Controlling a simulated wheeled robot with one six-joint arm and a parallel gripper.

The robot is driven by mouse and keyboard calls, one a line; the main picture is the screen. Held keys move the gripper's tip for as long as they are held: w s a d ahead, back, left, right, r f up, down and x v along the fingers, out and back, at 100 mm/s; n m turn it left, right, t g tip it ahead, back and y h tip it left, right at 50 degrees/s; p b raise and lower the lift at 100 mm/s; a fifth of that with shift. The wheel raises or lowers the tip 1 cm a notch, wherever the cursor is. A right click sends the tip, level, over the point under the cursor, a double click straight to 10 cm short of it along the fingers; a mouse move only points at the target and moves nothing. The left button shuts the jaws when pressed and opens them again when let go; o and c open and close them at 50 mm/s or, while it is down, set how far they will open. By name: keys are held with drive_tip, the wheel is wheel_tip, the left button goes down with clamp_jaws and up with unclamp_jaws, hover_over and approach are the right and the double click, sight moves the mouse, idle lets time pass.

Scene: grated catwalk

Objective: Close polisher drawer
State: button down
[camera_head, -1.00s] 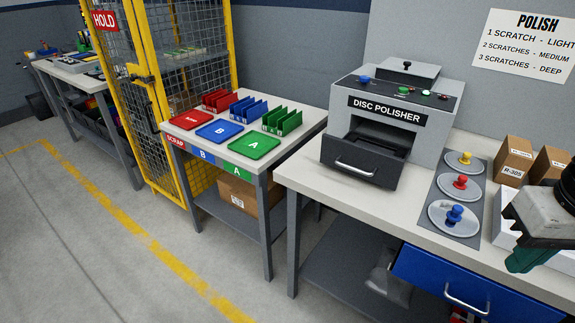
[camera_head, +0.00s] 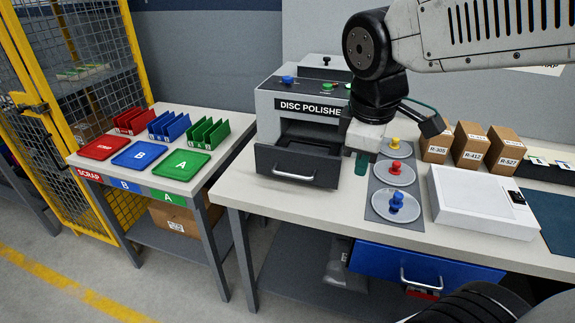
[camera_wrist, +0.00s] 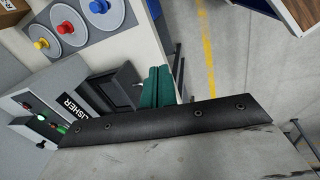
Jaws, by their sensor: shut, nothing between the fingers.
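The disc polisher (camera_head: 268,103) is a grey box on the bench, and its dark label shows. Its dark drawer (camera_head: 270,162) is pulled out at the front, with a silver bar handle (camera_head: 293,177). In the wrist view the drawer (camera_wrist: 128,76) lies just left of my fingers, and part of the polisher (camera_wrist: 45,82) shows beyond it. My gripper (camera_head: 361,166) has green fingers, shut and empty, pointing down to the right of the drawer. A gap separates them from the drawer front in the head view. The wrist view also shows the green fingers (camera_wrist: 158,87).
A grey plate (camera_head: 377,206) with blue, red and yellow knobbed discs is right of my fingers. A white scale-like box (camera_head: 478,205) and cardboard boxes (camera_head: 472,146) stand farther right. A blue drawer (camera_head: 375,260) is under the bench. A table with trays (camera_head: 181,164) is left.

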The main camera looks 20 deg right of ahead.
drive_tip(key=w+a+f+n, duration=0.2)
drive_tip(key=w+a+n, duration=0.1)
drive_tip(key=w+n, duration=0.55)
drive_tip(key=n+t+h, duration=0.1)
drive_tip(key=n+t, duration=0.1)
drive_tip(key=n, duration=0.9)
approach(303, 152)
drive_tip(key=a+f, duration=0.4)
drive_tip(key=x, duration=0.9)
drive_tip(key=shift+s, duration=0.25)
